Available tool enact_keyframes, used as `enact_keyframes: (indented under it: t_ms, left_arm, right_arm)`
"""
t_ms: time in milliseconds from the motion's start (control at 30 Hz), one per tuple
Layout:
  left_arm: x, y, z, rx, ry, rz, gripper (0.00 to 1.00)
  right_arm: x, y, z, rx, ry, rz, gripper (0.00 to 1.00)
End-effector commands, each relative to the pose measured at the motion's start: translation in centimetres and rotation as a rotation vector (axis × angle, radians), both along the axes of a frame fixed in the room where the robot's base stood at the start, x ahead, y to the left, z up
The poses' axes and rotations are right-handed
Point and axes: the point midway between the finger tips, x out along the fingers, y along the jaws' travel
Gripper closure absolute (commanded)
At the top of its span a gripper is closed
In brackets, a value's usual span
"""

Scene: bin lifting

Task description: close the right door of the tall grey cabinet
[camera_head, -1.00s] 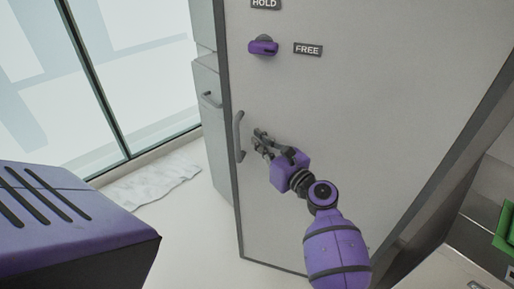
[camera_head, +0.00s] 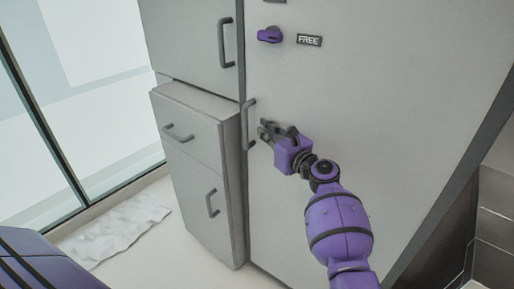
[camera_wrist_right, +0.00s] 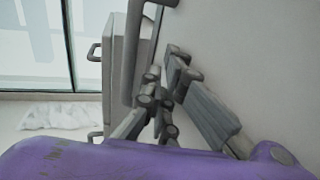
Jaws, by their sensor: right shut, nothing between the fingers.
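The tall grey cabinet's right door (camera_head: 390,110) is a large pale panel with a dark edge, filling the right of the head view. Its handle (camera_head: 249,123) is a vertical grey bar near its left edge; it also shows in the right wrist view (camera_wrist_right: 131,50). The door lies close to the line of the left door (camera_head: 190,40); I cannot tell whether a gap remains. My right gripper (camera_head: 266,132) is shut and empty at the door's face, just right of the handle; contact is unclear. In the wrist view its fingers (camera_wrist_right: 160,90) are beside the door. My left gripper is out of view.
A purple knob (camera_head: 269,35) and a FREE label (camera_head: 309,40) are on the door above my gripper. A crumpled white sheet (camera_head: 115,228) lies on the floor near the window.

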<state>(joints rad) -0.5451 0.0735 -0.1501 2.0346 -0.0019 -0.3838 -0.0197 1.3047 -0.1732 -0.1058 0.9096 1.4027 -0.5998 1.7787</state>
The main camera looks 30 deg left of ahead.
Motion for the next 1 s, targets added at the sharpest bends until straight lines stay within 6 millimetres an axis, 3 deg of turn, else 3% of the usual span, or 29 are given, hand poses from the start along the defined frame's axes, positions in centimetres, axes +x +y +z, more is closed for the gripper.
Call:
enact_keyframes:
  t_ms: [133,333,1000]
  left_arm:
    - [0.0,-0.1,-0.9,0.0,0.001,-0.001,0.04]
    - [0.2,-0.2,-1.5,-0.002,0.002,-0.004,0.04]
    - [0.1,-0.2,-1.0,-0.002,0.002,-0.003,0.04]
  right_arm:
    - [2.2,-0.1,-0.3,0.0,0.001,-0.042,1.0]
    - [3.7,-0.2,-0.1,0.0,0.001,-0.073,1.0]
    - [3.6,-0.1,0.2,0.001,0.0,-0.082,1.0]
